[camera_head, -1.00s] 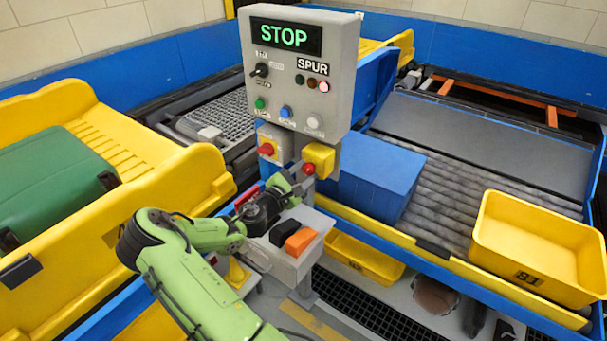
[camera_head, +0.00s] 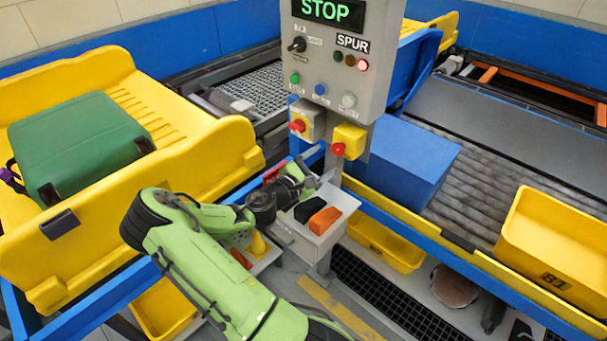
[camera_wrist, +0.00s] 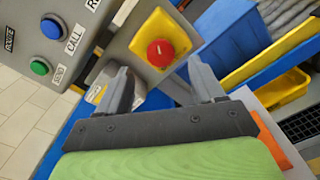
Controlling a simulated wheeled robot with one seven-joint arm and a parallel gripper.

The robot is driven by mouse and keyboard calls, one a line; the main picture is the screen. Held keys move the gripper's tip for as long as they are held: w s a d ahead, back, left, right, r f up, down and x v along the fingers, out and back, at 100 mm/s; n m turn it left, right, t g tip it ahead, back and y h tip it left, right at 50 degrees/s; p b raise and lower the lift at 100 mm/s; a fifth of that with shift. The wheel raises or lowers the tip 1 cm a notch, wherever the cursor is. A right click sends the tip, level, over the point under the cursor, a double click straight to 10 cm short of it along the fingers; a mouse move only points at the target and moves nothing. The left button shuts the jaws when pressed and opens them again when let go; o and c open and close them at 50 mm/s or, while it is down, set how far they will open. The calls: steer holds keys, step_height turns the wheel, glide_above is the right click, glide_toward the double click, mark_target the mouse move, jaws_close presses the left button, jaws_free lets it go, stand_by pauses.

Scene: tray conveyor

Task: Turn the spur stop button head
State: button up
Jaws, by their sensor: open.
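The control panel (camera_head: 345,62) has a lit STOP display and a SPUR label. Two boxes with red button heads sit below it. The right one is a yellow box (camera_head: 350,138) with a red head (camera_head: 338,150); the left one is a grey box with a red head (camera_head: 297,125). In the wrist view the yellow box (camera_wrist: 141,42) shows its red head (camera_wrist: 160,53) beyond the fingers, between them in the picture. My gripper (camera_wrist: 162,82) is open and empty, apart from the head. In the head view my gripper (camera_head: 312,182) is just below the boxes, its fingers small.
A grey shelf (camera_head: 343,198) below holds an orange block (camera_head: 324,220) and a black one (camera_head: 307,210). A blue box (camera_head: 405,160) and a yellow tote (camera_head: 560,240) sit on the right conveyor. A green suitcase (camera_head: 85,145) lies in a yellow tray (camera_head: 190,130) at left.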

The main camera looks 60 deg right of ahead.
steer(key=w+a, duration=0.1)
steer(key=a, duration=0.8)
steer(key=shift+w+a, duration=0.25)
steer(key=shift+a, duration=0.15)
steer(key=s+a+f+m+t+y, duration=0.1)
steer(key=a+f+m+t+y, duration=0.1)
steer(key=a+m+y, duration=0.9)
steer(key=s+a+r+n+t+y, duration=0.1)
steer(key=s+a+r+t+y, duration=0.2)
steer(key=a+r, duration=0.3)
steer(key=s+a+r+n+t+y, duration=0.1)
steer(key=s+a+r+t+y, duration=0.2)
steer(key=a, duration=1.1)
step_height(320, 180, up, 5)
steer(key=shift+s+a+f+y, duration=0.2)
steer(key=shift+s+y, duration=0.2)
steer(key=shift+s, duration=0.55)
